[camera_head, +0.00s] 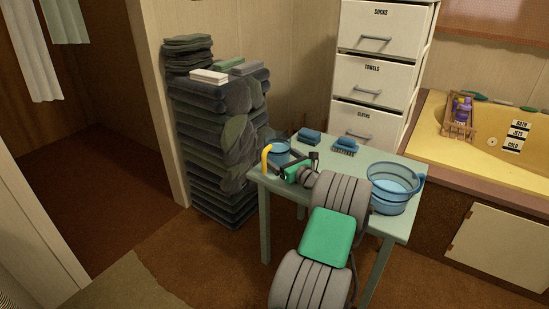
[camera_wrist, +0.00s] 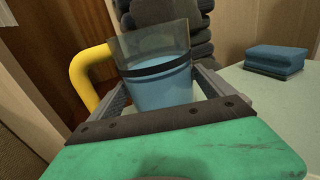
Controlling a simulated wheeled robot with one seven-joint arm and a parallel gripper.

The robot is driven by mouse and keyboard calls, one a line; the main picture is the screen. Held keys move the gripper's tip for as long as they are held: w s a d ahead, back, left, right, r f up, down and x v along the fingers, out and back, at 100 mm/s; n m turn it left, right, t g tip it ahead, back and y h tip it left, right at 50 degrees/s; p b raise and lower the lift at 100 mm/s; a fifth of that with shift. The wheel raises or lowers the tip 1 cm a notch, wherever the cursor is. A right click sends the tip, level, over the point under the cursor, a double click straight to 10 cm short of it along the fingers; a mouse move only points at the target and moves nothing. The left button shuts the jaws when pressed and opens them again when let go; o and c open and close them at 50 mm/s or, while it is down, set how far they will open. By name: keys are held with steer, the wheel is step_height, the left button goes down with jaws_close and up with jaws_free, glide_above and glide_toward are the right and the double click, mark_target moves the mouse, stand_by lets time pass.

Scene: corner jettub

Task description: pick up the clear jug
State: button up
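The clear jug (camera_wrist: 158,75) stands upright at the table's far left corner. It is see-through, with a dark band, blue lower down, and a yellow handle on its left. It also shows in the head view (camera_head: 279,150), partly behind my gripper (camera_head: 294,163). In the wrist view, the fingers of my gripper (camera_wrist: 162,88) are apart, one on each side of the jug. I see no clear grip on it. The jug's base is hidden behind the gripper body, and whether either finger touches the jug is hard to tell.
A pale green table (camera_head: 386,229) carries two blue sponges or brushes (camera_head: 310,135) behind the gripper and a blue basin (camera_head: 392,188) at the right. A tall stack of dark folded cloths (camera_head: 215,130) stands close behind the jug. White drawers (camera_head: 372,75) stand behind the table.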

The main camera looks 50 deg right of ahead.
steer(key=c, duration=1.8)
steer(key=shift+c, duration=0.5)
steer(key=shift+r, duration=0.15)
